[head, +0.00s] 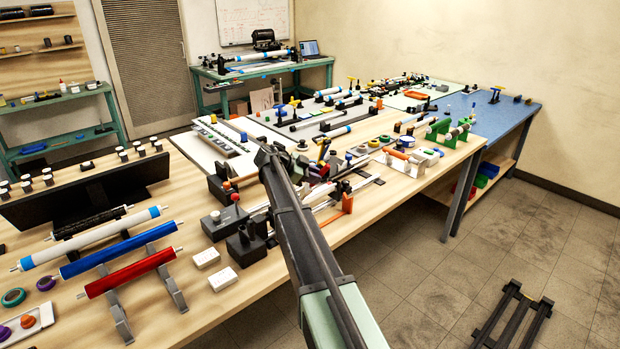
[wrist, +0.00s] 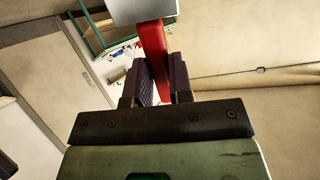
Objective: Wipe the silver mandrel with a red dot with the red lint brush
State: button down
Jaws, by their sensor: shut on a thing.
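In the wrist view my gripper (wrist: 162,78) is shut on the red lint brush (wrist: 153,50). The brush's red part stands between the dark purple pads, and a pale grey block is at its far end. In the head view my arm reaches over the front of the long wooden table, and a small red and purple patch (head: 319,170) beyond it may be the gripper and brush. A silver rod (head: 327,204) lies by an orange upright, partly behind my arm. I cannot make out a red dot on it, so I cannot tell which mandrel is meant.
White, blue and red rollers (head: 130,273) lie on supports at the left. Dark blocks with knobs (head: 245,246) and white boxes stand left of my arm. Crowded fixtures fill the table (head: 190,335) beyond. The floor (head: 440,270) at the right is mostly clear, with a dark frame.

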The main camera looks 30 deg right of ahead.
jog(key=w+d, duration=0.2)
jog(key=d, duration=0.8)
dwell(0.6)
jog(key=shift+r, duration=0.1)
notch_tip(320, 180, up, 6)
jog(key=p, duration=0.6)
notch_tip(320, 180, up, 3)
jog(key=p, duration=0.3)
jog(key=shift+f, duration=0.2)
